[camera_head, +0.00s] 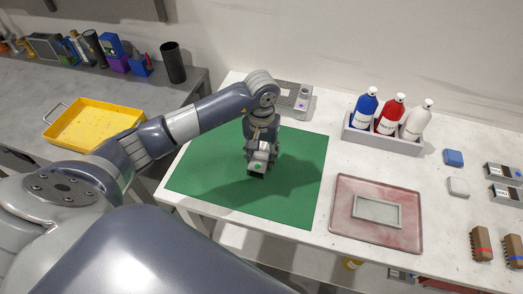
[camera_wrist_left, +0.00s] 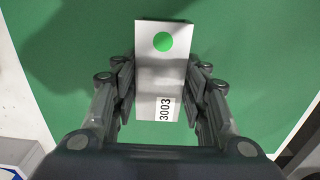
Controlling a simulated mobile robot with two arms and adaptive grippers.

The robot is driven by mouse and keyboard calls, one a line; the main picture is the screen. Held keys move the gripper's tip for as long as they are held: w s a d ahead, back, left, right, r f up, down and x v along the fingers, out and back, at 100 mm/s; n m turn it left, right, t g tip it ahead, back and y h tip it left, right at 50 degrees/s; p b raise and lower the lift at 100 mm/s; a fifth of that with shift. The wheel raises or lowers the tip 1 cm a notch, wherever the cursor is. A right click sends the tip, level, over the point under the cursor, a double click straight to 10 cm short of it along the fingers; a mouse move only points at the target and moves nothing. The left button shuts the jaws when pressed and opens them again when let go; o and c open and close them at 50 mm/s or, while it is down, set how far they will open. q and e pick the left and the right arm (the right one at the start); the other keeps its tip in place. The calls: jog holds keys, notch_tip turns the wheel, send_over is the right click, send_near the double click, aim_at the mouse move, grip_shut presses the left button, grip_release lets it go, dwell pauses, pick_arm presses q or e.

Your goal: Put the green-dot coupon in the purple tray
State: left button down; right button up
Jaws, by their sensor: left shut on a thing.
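My left gripper (camera_head: 260,158) is over the green mat (camera_head: 205,165), pointing down. It is shut on the green-dot coupon (camera_wrist_left: 160,85), a light grey plate with a green dot at one end and a label reading 3003. The fingers grip its two long sides. In the head view the coupon (camera_head: 258,166) shows only in part below the gripper. A dull reddish-pink tray (camera_head: 378,239) lies to the right of the mat with a grey rectangular frame in it. I see no clearly purple tray. My right gripper is not in view.
A grey rack (camera_head: 385,140) with blue, red and white bottles stands at the back. A grey fixture (camera_head: 297,100) is behind the mat. Small blocks and brushes lie at right. A yellow tray (camera_head: 92,124) is on the left bench. Most of the mat is clear.

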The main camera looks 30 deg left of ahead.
pick_arm(q)
jog(key=shift+f, duration=0.2)
jog(key=c, duration=1.4)
grip_release()
jog(key=shift+f+b, duration=0.1)
jog(key=shift+b, duration=0.2)
jog(key=o, duration=0.5)
jog(key=shift+c, duration=0.2)
